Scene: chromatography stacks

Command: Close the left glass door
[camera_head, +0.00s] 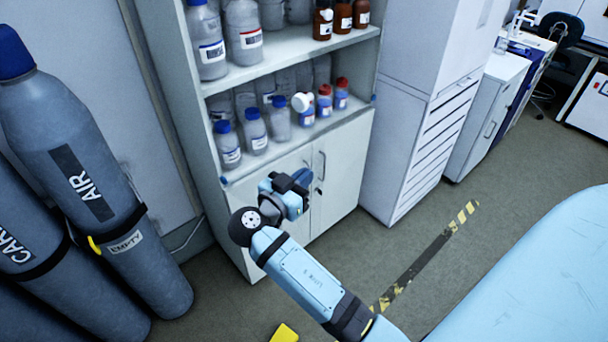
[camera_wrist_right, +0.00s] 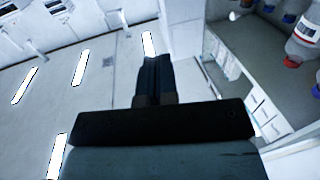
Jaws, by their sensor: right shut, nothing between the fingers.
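A pale cabinet (camera_head: 212,160) stands ahead, with bottle shelves above and two solid lower doors (camera_head: 333,185) that look shut. I cannot make out a glass pane or its position at the upper part. Small blue pieces sit at the lower corners of the shelf opening. My right gripper (camera_head: 293,183) is in front of the lower doors, near their upper edge, shut and empty. In the right wrist view the shut fingers (camera_wrist_right: 154,75) point towards ceiling lights, with the shelf and bottles at the right. My left gripper is out of view.
Clear and brown bottles (camera_head: 255,130) fill the shelves. Large grey gas cylinders (camera_head: 90,190) stand at the left. A white unit (camera_head: 420,110) adjoins the cabinet on the right. Open floor with a striped tape (camera_head: 425,260) lies in front.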

